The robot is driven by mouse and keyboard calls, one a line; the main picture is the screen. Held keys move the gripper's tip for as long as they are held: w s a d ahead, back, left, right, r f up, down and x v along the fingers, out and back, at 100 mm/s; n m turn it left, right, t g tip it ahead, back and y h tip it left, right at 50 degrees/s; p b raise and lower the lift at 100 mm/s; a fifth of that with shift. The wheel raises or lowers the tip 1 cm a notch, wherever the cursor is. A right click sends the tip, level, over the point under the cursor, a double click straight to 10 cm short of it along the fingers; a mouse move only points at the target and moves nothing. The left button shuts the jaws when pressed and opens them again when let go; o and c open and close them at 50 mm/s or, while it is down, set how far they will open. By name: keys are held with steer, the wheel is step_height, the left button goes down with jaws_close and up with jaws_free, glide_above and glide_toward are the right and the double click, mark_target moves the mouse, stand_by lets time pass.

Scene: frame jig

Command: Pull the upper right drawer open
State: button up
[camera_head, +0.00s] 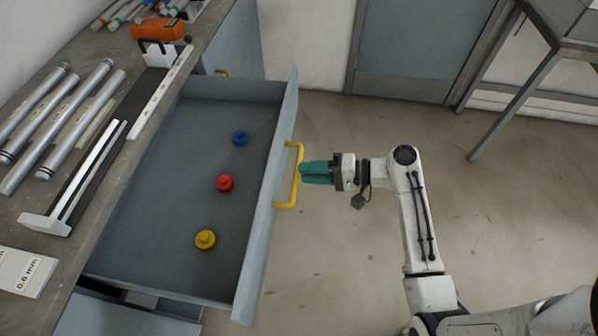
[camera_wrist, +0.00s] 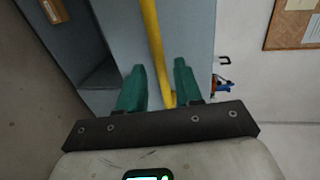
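A grey-blue drawer (camera_head: 190,115) stands pulled out from the workbench in the head view, with its inside showing. Its yellow bar handle (camera_head: 297,176) is on the front panel (camera_head: 268,200). My gripper (camera_head: 303,172) has green fingers and is at the middle of this handle, on its outer side. In the wrist view the fingers (camera_wrist: 160,80) are apart, and the yellow handle bar (camera_wrist: 153,40) runs between them with gaps at the sides. I cannot tell whether the fingertips touch the bar.
Blue (camera_head: 240,138), red (camera_head: 224,183) and yellow (camera_head: 205,239) knobbed pieces are in the drawer. The benchtop (camera_head: 105,190) holds metal rods, a caliper-like tool and an orange tool (camera_head: 158,29). A metal table (camera_head: 565,35) stands at upper right.

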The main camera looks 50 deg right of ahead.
steer(key=v, duration=0.7)
steer(key=shift+f, duration=0.1)
steer(key=s+a+f+n+g+h, duration=0.3)
steer(key=s+a+f+n+g, duration=0.25)
steer(key=a+f+g, duration=0.3)
steer(key=s+a+r+n+g+h, duration=0.1)
steer(key=s+r+n+g+h, duration=0.1)
steer(key=s+n+h, duration=0.3)
steer(key=s+g+h, duration=0.1)
steer(key=s, duration=0.2)
steer(key=shift+a+r, duration=0.35)
steer(key=shift+a, duration=0.05)
